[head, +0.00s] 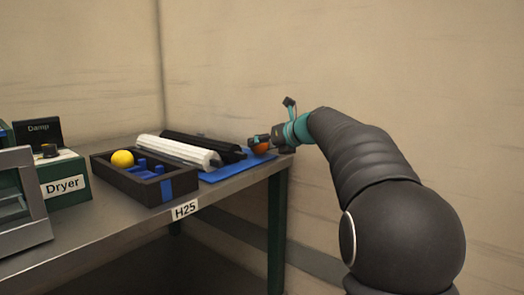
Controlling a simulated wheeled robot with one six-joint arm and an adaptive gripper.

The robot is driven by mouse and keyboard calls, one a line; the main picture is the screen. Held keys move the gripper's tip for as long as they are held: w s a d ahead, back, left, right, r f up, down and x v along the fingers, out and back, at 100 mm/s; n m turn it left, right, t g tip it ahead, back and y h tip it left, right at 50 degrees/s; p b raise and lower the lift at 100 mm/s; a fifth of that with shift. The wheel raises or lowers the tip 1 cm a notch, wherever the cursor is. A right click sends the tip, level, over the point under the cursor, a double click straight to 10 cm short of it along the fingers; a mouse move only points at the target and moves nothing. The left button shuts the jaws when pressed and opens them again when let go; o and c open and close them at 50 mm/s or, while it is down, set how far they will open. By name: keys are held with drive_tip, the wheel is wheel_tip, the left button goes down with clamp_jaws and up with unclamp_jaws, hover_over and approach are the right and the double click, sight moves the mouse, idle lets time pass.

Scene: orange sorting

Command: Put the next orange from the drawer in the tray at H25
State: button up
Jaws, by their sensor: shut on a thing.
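My gripper (259,144) is at the right end of the table, over the blue mat. It is shut on an orange (261,149), which shows only in part. I cannot tell whether the orange touches the mat. A black tray (183,183) with blue pieces inside and a blue mark on its front corner stands on the table, left of my gripper. A yellow ball (122,158) lies in its left part. The H25 label (185,209) is on the table's front edge, below the tray. No drawer shows.
A white roll (178,151) and a black roll (205,145) lie between the tray and my gripper, partly by the blue mat (232,172). A green Dryer box (68,187) and a grey glass-fronted unit (22,205) stand at left. Walls close off the back and right.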

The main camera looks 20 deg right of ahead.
drive_tip(key=shift+f, duration=0.3)
drive_tip(key=shift+f, duration=0.15)
drive_tip(key=o, duration=1.2)
drive_tip(key=shift+a, duration=0.1)
drive_tip(key=shift+s+d+r, duration=0.2)
drive_tip(key=shift+s+r, duration=0.15)
drive_tip(key=p+v, duration=0.1)
drive_tip(key=v, duration=1)
drive_tip(key=shift+s, duration=0.15)
